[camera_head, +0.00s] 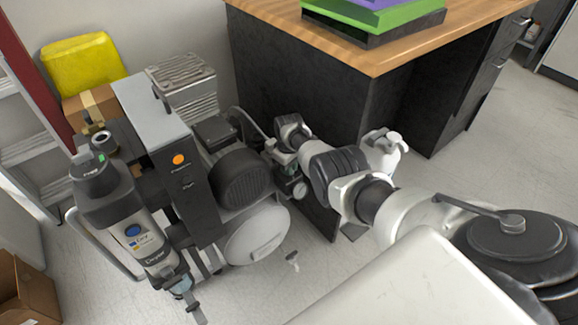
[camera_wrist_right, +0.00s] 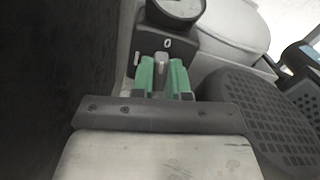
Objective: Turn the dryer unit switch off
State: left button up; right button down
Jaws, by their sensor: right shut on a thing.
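The compressor and dryer unit (camera_head: 190,165) stands on the floor at the left of the head view. My right arm reaches in from the right, and my right gripper (camera_head: 285,157) is at the unit's right side, close to a small gauge. In the right wrist view the gripper's green fingertips (camera_wrist_right: 163,78) are closed around a small light grey switch lever (camera_wrist_right: 162,60). The lever comes out of a dark switch box (camera_wrist_right: 150,42) marked "0" and "I", below a round gauge (camera_wrist_right: 176,6). In the head view the lever is too small to make out. My left gripper is not in view.
A dark desk (camera_head: 300,85) with a wooden top stands just behind my right gripper. A ribbed black motor cover (camera_wrist_right: 265,115) is close to the gripper's right in the wrist view. A white tank (camera_head: 257,232) is below. A yellow container (camera_head: 82,62) is at the back left.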

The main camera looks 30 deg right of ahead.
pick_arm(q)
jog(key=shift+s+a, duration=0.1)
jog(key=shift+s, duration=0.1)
pick_arm(e)
jog(key=shift+m, duration=1.1)
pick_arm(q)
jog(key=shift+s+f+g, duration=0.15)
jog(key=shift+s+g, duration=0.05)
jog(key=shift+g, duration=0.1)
pick_arm(e)
jog(key=c, duration=1.1)
grip_release()
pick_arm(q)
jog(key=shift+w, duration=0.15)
